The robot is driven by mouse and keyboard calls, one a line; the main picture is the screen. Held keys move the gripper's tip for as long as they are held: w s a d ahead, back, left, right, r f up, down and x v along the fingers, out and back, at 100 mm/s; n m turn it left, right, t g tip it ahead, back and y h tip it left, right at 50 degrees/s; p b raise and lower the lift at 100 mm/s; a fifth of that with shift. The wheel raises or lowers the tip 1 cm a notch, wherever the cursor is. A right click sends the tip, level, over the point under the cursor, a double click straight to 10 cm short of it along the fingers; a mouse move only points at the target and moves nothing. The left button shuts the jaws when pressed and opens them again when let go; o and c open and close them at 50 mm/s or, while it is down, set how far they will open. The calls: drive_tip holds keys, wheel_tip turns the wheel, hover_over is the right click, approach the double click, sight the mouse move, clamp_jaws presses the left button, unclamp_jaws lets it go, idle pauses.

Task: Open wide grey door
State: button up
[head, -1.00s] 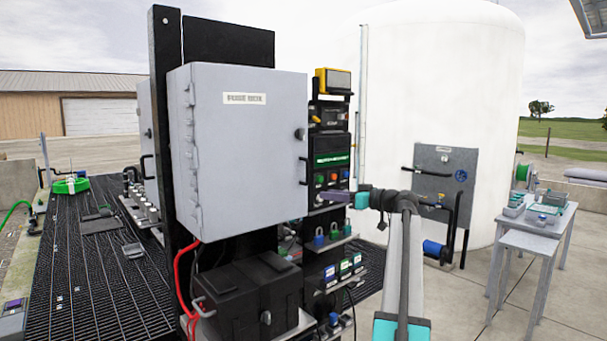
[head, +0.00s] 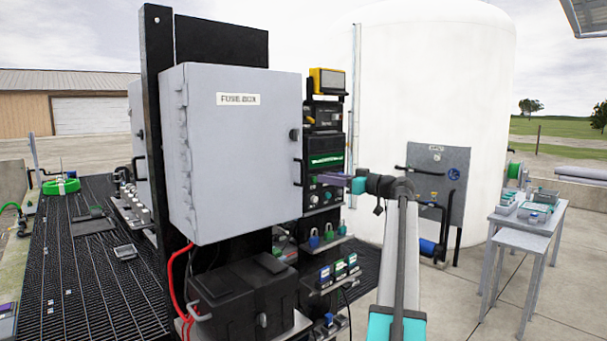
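The wide grey door (head: 232,150) is the front of a grey box labelled FUSE BOX, mounted on a black post. It looks shut. Its hinges run down the left edge. A black knob and a black bar handle (head: 297,172) sit at its right edge. My gripper (head: 332,181) is at the end of my arm, just right of the handle and in front of the control panel. A small gap seems to separate it from the handle. Its fingers are small and seen edge-on, so I cannot tell whether they are open or shut.
A control panel (head: 326,150) with buttons stands right of the door. A black battery box (head: 245,297) and red cables sit below it. A white tank (head: 430,90) rises behind. Tables (head: 530,232) stand at the far right. Paved ground at right is clear.

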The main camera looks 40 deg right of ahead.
sight(303, 182)
drive_tip(key=shift+w+a+p, duration=0.25)
drive_tip(key=shift+w+p, duration=0.45)
drive_tip(key=shift+w, duration=1.2)
drive_tip(key=shift+w+a+p, duration=0.3)
drive_tip(key=shift+w+p, duration=0.35)
drive_tip(key=shift+w, duration=1.3)
drive_tip(key=shift+w+a+p, duration=0.25)
drive_tip(key=shift+w+p, duration=0.45)
drive_tip(key=shift+w, duration=1.2)
clamp_jaws()
